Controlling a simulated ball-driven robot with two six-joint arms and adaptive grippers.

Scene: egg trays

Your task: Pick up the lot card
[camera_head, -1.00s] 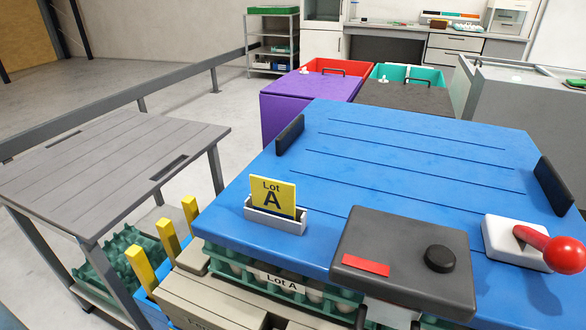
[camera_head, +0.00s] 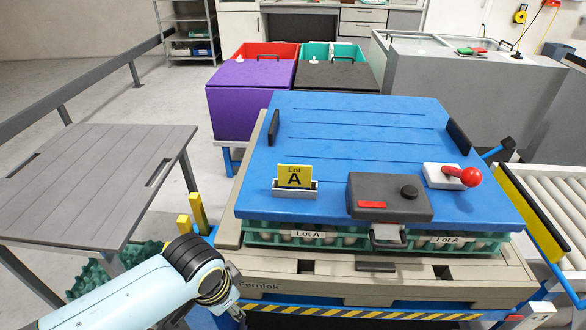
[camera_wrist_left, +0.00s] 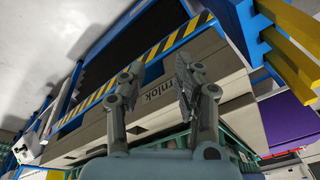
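My left arm comes in at the bottom left of the head view. Its gripper is mostly hidden behind the wrist there. In the left wrist view my left gripper (camera_wrist_left: 159,78) is open and empty, its fingers apart in front of the beige crate body. The card does not show in that view. My right gripper is in neither view.
Yellow posts (camera_head: 198,212) rise beside my left wrist. A grey slatted table (camera_head: 95,180) stands at left. Egg trays (camera_head: 270,236) lie under the blue lid.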

